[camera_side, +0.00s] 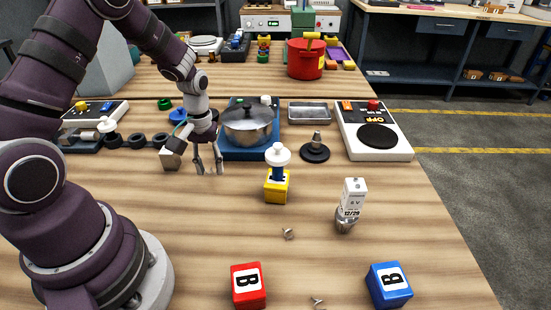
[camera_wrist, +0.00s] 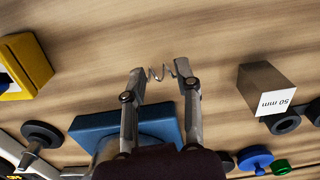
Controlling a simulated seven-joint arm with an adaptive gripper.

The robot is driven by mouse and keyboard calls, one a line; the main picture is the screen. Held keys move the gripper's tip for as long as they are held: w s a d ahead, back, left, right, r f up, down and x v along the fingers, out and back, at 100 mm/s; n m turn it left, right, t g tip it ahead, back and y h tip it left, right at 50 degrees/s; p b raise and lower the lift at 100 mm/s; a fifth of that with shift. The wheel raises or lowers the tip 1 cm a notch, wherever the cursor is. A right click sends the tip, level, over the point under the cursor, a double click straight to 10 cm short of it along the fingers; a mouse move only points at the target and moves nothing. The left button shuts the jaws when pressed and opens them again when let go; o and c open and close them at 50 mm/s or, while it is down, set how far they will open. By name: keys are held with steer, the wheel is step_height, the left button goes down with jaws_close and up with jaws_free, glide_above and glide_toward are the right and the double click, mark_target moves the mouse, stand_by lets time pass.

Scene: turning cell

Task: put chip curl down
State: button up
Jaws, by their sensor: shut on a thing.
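A small, shiny chip curl (camera_wrist: 156,73) sits between the tips of my gripper (camera_wrist: 162,70) in the wrist view, and my gripper is shut on it. In the side view my gripper (camera_side: 209,172) points down over the wood table (camera_side: 110,195), left of the yellow block and in front of the blue-based pot; the held curl is too small to make out there. The gap between the tips and the wood is hard to tell. Two other curls lie loose on the table, one near the middle (camera_side: 288,233) and one at the front edge of the picture (camera_side: 318,301).
A grey 50 mm block (camera_side: 171,158) stands close left of my gripper. The pot (camera_side: 247,122) on its blue base is behind. A yellow block (camera_side: 276,188) with a white-topped peg is to the right. Red (camera_side: 248,287) and blue (camera_side: 388,286) B cubes stand in front. The front-left wood is clear.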

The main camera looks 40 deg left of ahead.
steer(key=shift+m, duration=0.3)
steer(key=r, duration=0.5)
steer(key=d+r, duration=0.1)
steer(key=r, duration=0.2)
steer(key=shift+w+d+r, duration=0.1)
steer(key=shift+w+r, duration=0.05)
steer(key=shift+r, duration=0.1)
steer(key=s+d+r+m, duration=0.1)
steer(key=d+r+m, duration=0.1)
steer(key=d+m, duration=0.85)
steer(key=m, duration=0.7)
glide_above(247, 280)
step_height(247, 280, down, 7)
steer(key=shift+f, duration=0.2)
steer(key=shift+o, duration=1.3)
steer(key=shift+f, duration=0.1)
steer(key=o, duration=0.4)
